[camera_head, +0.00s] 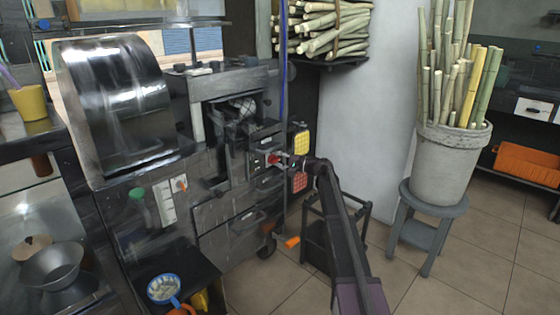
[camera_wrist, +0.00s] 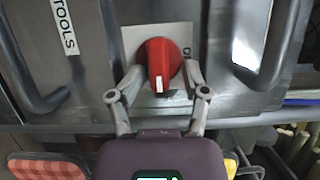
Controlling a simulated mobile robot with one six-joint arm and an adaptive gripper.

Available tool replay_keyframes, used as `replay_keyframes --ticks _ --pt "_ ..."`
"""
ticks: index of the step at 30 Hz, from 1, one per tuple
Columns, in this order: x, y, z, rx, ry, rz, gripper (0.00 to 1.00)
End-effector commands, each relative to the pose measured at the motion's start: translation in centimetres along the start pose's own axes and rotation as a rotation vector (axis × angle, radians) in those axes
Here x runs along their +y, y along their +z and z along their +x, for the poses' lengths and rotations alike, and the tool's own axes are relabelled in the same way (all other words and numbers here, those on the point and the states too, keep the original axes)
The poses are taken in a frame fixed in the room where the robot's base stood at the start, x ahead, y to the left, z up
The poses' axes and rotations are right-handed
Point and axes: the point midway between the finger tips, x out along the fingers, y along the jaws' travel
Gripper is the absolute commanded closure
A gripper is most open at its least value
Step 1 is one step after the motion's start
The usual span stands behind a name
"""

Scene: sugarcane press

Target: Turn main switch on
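The main switch is a red rotary knob (camera_wrist: 163,60) on a light metal plate on the dark machine front. In the wrist view its raised grip with a white mark stands nearly upright, the mark at the lower end. A character like "0" shows on the plate to its right. In the head view the red knob (camera_head: 272,159) is small, right at my gripper's tip. My gripper (camera_wrist: 163,75) has its two fingers spread, one on each side of the knob's lower half. They are very close to its rim; I cannot tell whether they touch.
Dark handles (camera_wrist: 268,60) flank the knob, with a "TOOLS" label (camera_wrist: 64,25) at left. A dark stand (camera_head: 335,235) is below my arm. A pot of cane (camera_head: 450,165) on a stool stands at right. Tiled floor (camera_head: 440,285) between them is partly clear.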

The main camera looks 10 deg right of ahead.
Motion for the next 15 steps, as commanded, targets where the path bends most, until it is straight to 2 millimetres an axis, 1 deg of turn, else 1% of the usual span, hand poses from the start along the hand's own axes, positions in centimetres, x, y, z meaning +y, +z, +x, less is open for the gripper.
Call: replay_keyframes --ticks 8,11,15 --pt "0.1 0.0 -0.5 0.002 0.002 -0.002 0.43" --pt "0.1 0.1 -1.0 0.002 0.003 -0.002 0.43" --pt "0.1 0.1 -2.1 0.002 0.003 -0.002 0.43"
